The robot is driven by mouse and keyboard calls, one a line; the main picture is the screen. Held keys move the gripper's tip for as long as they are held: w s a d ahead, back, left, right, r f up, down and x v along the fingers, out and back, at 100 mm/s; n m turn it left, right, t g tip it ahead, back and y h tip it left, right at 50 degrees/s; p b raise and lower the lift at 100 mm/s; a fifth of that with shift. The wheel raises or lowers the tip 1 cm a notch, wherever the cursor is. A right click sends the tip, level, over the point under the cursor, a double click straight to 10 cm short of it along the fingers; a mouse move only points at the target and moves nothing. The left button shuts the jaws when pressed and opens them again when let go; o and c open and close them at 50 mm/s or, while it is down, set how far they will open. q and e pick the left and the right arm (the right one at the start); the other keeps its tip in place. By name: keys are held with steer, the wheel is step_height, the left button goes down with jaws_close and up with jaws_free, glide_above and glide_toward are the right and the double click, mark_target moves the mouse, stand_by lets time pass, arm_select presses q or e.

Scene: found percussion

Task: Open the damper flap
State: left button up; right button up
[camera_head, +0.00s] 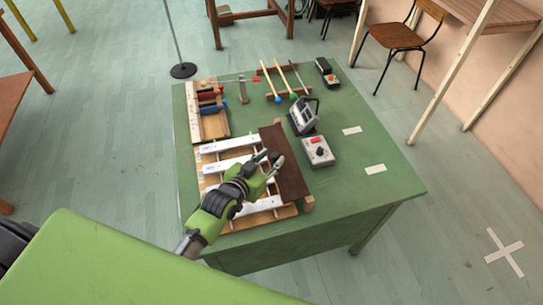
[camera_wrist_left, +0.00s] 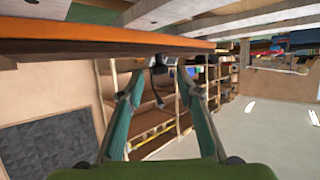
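The damper flap looks to be the dark brown board (camera_head: 288,172) along the right side of the white-barred instrument (camera_head: 222,145) on the green table. It covers the right ends of the bars; its exact tilt is hard to tell. My left gripper (camera_head: 269,164) is over the bars at the flap's left edge, fingers apart and nothing visibly held. In the left wrist view the left gripper (camera_wrist_left: 163,75) is open, and a board with an orange edge (camera_wrist_left: 100,36), likely the flap, crosses above its fingertips. Contact is unclear. My right gripper is not in view.
The green table (camera_head: 345,200) also carries a grey box with a red button (camera_head: 318,152), a tilted grey device (camera_head: 303,117), a wooden tray (camera_head: 214,125) and mallets (camera_head: 280,78). The table's right front is clear. A chair (camera_head: 400,38) stands behind right.

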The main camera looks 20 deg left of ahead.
arm_select(q)
steer(key=shift+w+d+f, duration=0.1)
steer(key=shift+w+f, duration=0.2)
steer(key=shift+w, duration=0.35)
jaws_close()
steer(key=shift+r, duration=0.15)
